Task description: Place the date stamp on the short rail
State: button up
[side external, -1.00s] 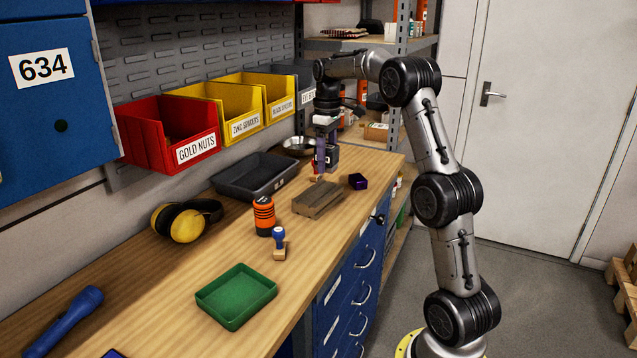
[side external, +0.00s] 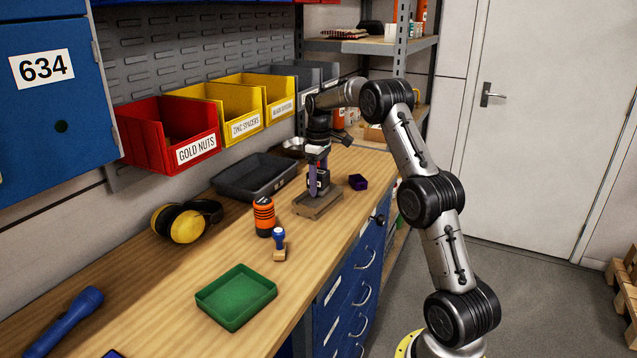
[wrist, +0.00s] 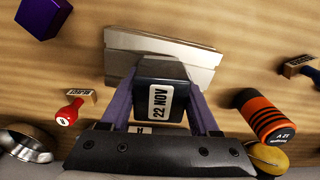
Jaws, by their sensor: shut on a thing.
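The date stamp (wrist: 163,88) is a dark block with a white "22 NOV" label. My gripper (wrist: 163,105) is shut on it, with a purple finger on either side. In the side view, my gripper (side external: 318,182) holds the date stamp (side external: 322,180) over the short rail (side external: 318,205), a grey-brown grooved block on the bench. In the wrist view the rail (wrist: 195,58) lies behind the stamp and is partly hidden by it. The stamp's underside is close to the rail; I cannot tell whether they touch.
A purple box (side external: 358,182) stands right of the rail. An orange-black can (side external: 264,216) and a blue-handled stamp (side external: 279,244) stand nearer the camera. A red-handled stamp (wrist: 68,113) and metal bowl (wrist: 25,143) show in the wrist view.

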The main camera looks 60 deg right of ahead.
jog(key=shift+f, duration=0.1)
jog(key=o, duration=1.4)
jog(key=shift+o, duration=0.2)
notch_tip(320, 180, up, 12)
jog(key=shift+a+r, duration=0.1)
jog(key=s+a+r+t+h, duration=0.1)
jog(key=s+a+r, duration=0.3)
jog(key=a, duration=0.6)
jog(key=s+a+r+t, duration=0.1)
jog(key=s+a+r, duration=0.2)
jog(key=a, duration=0.8)
jog(key=s+a+f+t, duration=0.1)
jog(key=s+a+f, duration=0.2)
jog(key=s, duration=0.3)
jog(key=s+a+f+t, duration=0.1)
jog(key=s+a+f, duration=0.2)
jog(key=s+a, duration=0.2)
jog(key=s+a+f+t+y, duration=0.1)
jog(key=s+a+f, duration=0.2)
jog(key=s, duration=0.4)
jog(key=shift+s+a+f+t, duration=0.2)
jog(key=shift+a+f+t, duration=0.1)
jog(key=shift+a, duration=0.35)
